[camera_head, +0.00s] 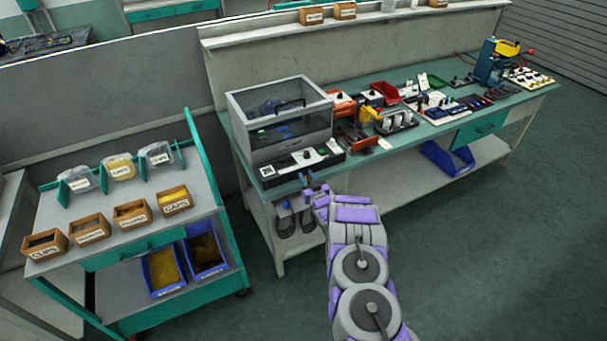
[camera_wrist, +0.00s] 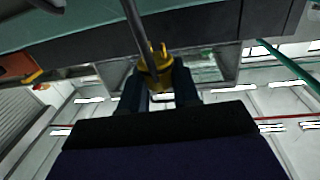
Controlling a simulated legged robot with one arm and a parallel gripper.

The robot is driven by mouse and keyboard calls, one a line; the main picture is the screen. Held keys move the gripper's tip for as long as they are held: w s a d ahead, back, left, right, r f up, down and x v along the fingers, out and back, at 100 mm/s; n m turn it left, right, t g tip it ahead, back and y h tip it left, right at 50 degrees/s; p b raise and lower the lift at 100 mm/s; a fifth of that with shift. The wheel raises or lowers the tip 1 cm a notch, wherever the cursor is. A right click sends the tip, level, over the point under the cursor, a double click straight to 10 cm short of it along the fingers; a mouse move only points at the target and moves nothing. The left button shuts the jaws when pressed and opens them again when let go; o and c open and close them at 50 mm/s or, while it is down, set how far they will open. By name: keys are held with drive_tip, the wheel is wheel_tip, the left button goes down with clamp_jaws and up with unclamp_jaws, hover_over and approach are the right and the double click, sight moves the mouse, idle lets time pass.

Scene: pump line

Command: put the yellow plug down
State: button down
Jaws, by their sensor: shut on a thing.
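My gripper (camera_head: 308,187) is at the front edge of the green workbench (camera_head: 355,173), below the clear-lidded box at its left end. In the wrist view my gripper (camera_wrist: 157,78) has its two dark fingers shut on the yellow plug (camera_wrist: 154,62). A grey rod-like part runs from the top of the wrist view down to the plug; I cannot tell whether they touch. The plug is too small to make out clearly in the head view. The bench's green surface fills the top left of the wrist view.
The clear-lidded box (camera_head: 280,118) stands behind a black strip with labels (camera_head: 302,162). Red bins, tools and small parts crowd the bench to the right. A trolley (camera_head: 130,245) with labelled wooden boxes stands at left. A blue bin (camera_head: 447,158) sits on the lower shelf.

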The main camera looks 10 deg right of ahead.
sight(299, 189)
drive_tip(key=shift+s+a+f, duration=0.15)
drive_tip(key=shift+s+f, duration=0.05)
drive_tip(key=shift+f, duration=0.3)
drive_tip(key=f+b, duration=0.1)
drive_tip(key=f, duration=0.1)
drive_tip(key=f+b, duration=0.1)
drive_tip(key=f, duration=0.1)
drive_tip(key=shift+s+a+f, duration=0.1)
drive_tip(key=shift+a+f, duration=0.1)
drive_tip(key=shift+f, duration=0.05)
drive_tip(key=shift+a+f+b, duration=0.15)
drive_tip(key=shift+f+b, duration=0.3)
drive_tip(key=shift+f, duration=0.15)
drive_tip(key=shift+a+f+b, duration=0.15)
drive_tip(key=shift+f+b, duration=0.25)
drive_tip(key=shift+f, duration=0.2)
drive_tip(key=shift+a+f, duration=0.15)
drive_tip(key=shift+a, duration=0.2)
drive_tip(key=shift+d, duration=0.55)
drive_tip(key=shift+a+f, duration=0.35)
drive_tip(key=shift+a, duration=0.1)
drive_tip(key=shift+d, duration=0.1)
